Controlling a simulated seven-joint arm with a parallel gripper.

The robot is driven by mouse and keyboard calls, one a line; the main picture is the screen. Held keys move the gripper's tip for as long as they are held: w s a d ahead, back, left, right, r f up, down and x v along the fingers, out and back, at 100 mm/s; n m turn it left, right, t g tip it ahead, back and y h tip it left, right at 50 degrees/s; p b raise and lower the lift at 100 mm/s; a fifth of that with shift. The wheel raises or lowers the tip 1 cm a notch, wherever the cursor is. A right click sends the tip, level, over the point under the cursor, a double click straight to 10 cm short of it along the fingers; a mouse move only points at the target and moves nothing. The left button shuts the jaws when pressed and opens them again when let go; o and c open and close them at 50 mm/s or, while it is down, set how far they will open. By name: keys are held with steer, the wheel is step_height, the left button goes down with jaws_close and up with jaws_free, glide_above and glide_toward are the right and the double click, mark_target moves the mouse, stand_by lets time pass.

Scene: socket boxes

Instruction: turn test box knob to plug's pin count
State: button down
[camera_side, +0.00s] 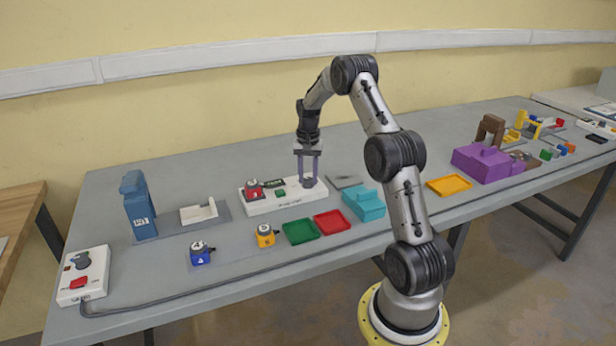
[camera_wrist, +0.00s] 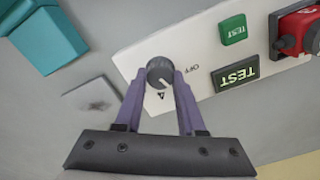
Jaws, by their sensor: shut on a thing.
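The white test box (camera_side: 285,199) lies on the grey table. My gripper (camera_side: 309,180) is over its right end, fingers pointing down. In the wrist view the purple fingers (camera_wrist: 160,90) are shut on the dark round knob (camera_wrist: 160,70), whose white pointer line is turned away from the OFF mark. A "4"-like mark shows beside the knob; other marks are hidden. A red plug (camera_side: 253,190) sits in the box's left end and shows partly in the wrist view (camera_wrist: 298,32). Its pin count is not visible. A green TEST button (camera_wrist: 233,29) and a dark TEST display (camera_wrist: 236,74) lie between.
Blue (camera_side: 200,252) and yellow (camera_side: 265,236) plugs stand in front, near green (camera_side: 301,231) and red (camera_side: 335,223) trays. A teal block (camera_side: 364,204) is right of the box. A white switch box (camera_side: 84,275) with a cable is far left.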

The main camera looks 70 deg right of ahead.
mark_target(308, 179)
steer(key=shift+r, duration=0.1)
steer(key=c, duration=0.5)
jaws_free()
step_height(308, 179, up, 14)
stand_by(0.5)
